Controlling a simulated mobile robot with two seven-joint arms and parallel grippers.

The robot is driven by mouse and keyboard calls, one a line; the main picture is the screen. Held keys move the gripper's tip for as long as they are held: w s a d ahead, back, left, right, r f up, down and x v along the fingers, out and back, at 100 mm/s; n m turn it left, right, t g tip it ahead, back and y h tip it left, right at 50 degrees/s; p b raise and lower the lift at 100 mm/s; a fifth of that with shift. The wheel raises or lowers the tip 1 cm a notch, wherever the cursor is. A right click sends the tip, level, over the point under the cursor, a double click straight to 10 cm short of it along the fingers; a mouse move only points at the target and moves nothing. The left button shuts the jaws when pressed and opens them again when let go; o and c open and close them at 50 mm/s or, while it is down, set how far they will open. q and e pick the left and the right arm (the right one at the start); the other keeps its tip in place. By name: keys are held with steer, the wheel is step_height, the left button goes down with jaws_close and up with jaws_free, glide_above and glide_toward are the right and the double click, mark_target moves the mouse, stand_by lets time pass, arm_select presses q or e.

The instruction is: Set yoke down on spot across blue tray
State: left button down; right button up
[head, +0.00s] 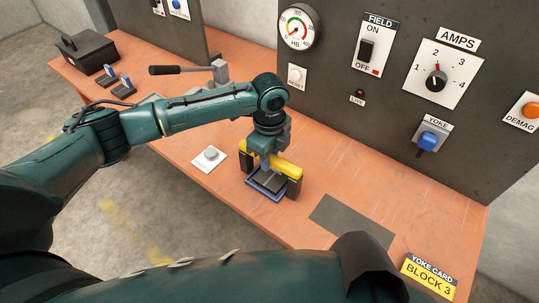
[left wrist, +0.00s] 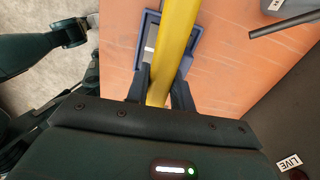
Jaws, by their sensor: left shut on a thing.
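The yoke is a yellow bar (head: 288,168) with a dark leg at each end. It lies across the blue tray (head: 262,193), one leg at each side of it. I cannot tell whether the legs touch the bench. My left gripper (head: 267,168) is over the tray, shut on the middle of the yellow bar. In the left wrist view the bar (left wrist: 177,38) runs between the fingers (left wrist: 160,88), with the tray's blue rim (left wrist: 193,50) beneath. Dark grey pieces show inside the tray, partly hidden. My right gripper is not in view.
The orange bench (head: 350,170) has a dark grey patch (head: 352,220) right of the tray and a white plate with a grey button (head: 210,155) to its left. The yoke card (head: 429,275) lies near the front edge. An upright panel (head: 345,90) with a gauge and switches stands behind.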

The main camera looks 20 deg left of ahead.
arm_select(q)
steer(key=shift+f, duration=0.25)
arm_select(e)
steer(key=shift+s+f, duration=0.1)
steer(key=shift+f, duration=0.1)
